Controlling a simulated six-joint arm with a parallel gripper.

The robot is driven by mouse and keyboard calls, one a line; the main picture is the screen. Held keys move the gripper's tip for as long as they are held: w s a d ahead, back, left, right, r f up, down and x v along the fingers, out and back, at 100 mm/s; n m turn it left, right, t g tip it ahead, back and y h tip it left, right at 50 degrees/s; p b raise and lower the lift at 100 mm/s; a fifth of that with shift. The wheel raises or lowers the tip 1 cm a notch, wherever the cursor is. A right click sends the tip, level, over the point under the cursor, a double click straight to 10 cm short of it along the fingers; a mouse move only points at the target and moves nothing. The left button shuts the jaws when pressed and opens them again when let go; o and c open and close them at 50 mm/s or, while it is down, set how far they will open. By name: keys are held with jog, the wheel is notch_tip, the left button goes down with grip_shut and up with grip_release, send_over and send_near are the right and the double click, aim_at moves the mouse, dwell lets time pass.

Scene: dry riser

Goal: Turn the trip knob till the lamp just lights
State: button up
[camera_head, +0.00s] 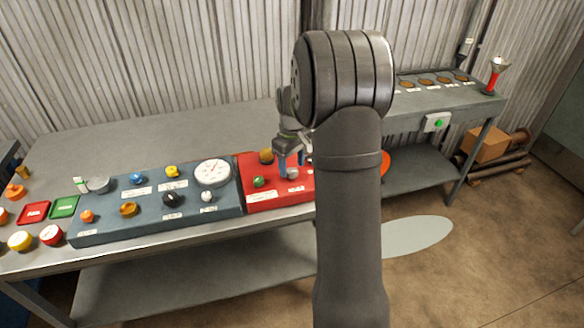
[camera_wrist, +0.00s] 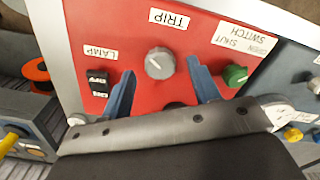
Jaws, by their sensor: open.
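The grey trip knob (camera_wrist: 160,64) stands on the red panel (camera_wrist: 130,30) beside a white label reading TRIP. Its pale pointer mark shows on the top. My gripper (camera_wrist: 161,68) is open, with one blue finger on each side of the knob; I cannot tell whether either finger touches it. In the head view my gripper (camera_head: 292,164) is low over the red panel (camera_head: 250,200) at the trip knob (camera_head: 292,174). A black switch (camera_wrist: 98,88) sits by the LAMP label (camera_wrist: 98,53). An amber dome (camera_head: 266,156) stands behind; I cannot tell whether it is lit.
A green knob (camera_wrist: 235,76) stands close beside the right finger in the wrist view. A blue-grey panel (camera_head: 100,230) with several knobs and a white dial (camera_head: 212,173) adjoins the red one. Loose coloured parts lie at the far left of the bench.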

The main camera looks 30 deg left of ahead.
jog(key=shift+f, duration=0.8)
jog(key=c, duration=1)
jog(key=shift+m, duration=2.9)
jog(key=o, duration=1)
